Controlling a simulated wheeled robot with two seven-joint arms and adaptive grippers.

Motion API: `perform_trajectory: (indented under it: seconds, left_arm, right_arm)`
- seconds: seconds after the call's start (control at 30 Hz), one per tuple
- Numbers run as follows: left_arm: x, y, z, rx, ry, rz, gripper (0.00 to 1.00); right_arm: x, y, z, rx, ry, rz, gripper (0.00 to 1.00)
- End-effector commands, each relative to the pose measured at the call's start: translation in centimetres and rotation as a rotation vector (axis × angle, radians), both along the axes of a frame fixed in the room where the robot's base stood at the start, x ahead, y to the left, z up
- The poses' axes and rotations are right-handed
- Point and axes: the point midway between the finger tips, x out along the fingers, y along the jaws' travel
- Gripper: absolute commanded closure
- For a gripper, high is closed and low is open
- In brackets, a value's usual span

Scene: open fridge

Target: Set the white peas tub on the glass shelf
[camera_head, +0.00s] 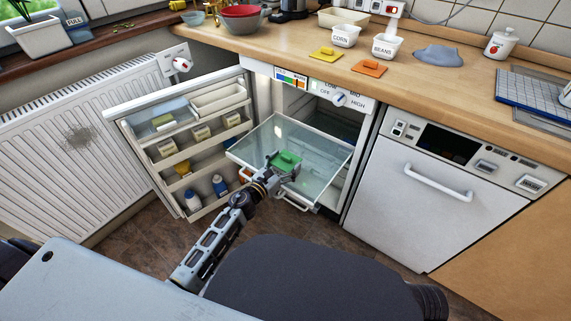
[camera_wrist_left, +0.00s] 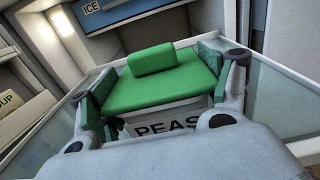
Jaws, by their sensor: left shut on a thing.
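The white peas tub (camera_wrist_left: 180,124) shows in the left wrist view with its PEAS label and a green lid (camera_wrist_left: 160,78) on top. In the head view the green lid (camera_head: 288,158) is over the glass shelf (camera_head: 325,162), which sticks out of the open fridge. My left gripper (camera_head: 282,170) is shut on the tub, with a finger on each side of it in the left wrist view (camera_wrist_left: 165,95). The tub's underside is hidden, so I cannot tell whether it touches the glass. My right gripper is not in view.
The open fridge door (camera_head: 190,140) with filled racks stands left of the shelf. A dishwasher (camera_head: 430,195) stands to the right. The corn tub (camera_head: 345,37) and beans tub (camera_head: 386,48) stand on the counter above, near a yellow lid (camera_head: 327,53) and an orange lid (camera_head: 369,68).

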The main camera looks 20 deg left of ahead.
Motion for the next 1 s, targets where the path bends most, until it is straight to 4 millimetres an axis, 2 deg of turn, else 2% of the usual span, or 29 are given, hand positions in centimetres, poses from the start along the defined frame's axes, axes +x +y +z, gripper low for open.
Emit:
perform_trajectory:
  seconds: [0.2,0.23,0.4,1.0]
  left_arm:
    - [0.02,-0.01,-0.12,0.0,-0.001,0.0,0.53]
    - [0.0,0.0,-0.2,0.0,0.0,0.0,0.21]
    - [0.0,0.0,-0.17,0.0,0.0,0.0,0.0]
    - [0.0,-0.01,0.13,0.0,0.0,0.0,0.0]
  right_arm:
    - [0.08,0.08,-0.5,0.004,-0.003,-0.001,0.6]
    - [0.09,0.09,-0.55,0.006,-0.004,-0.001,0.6]
    - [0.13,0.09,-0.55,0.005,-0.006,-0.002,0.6]
    - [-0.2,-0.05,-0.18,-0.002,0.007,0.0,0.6]
